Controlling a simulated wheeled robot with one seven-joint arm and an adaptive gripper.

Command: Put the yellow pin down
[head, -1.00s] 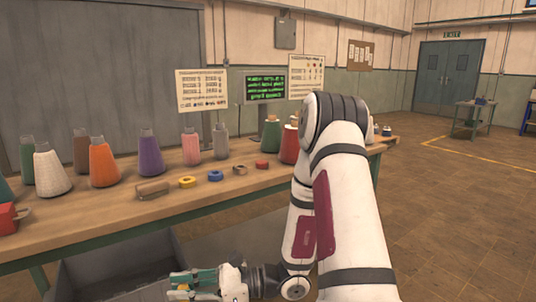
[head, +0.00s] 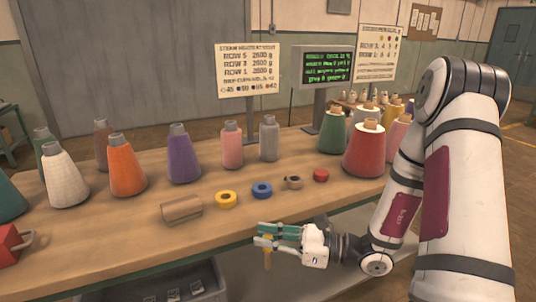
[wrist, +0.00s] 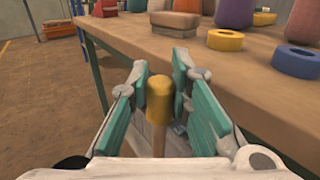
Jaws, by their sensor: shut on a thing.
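The yellow pin (head: 267,258) has a yellow head and a wood-brown shaft. My gripper (head: 262,236) is shut on it and holds it roughly upright, just off the table's front edge in the head view. In the wrist view, the pin (wrist: 158,100) stands between the two green-padded fingers of my gripper (wrist: 158,78). Its lower end is hidden there by the gripper body.
The wooden table (head: 110,232) carries thread cones at the back. A brown block (head: 181,208), yellow ring (head: 226,199), blue ring (head: 262,190), and red piece (head: 321,175) lie nearer the front. A grey bin (head: 150,282) stands below. Bare tabletop lies along the front.

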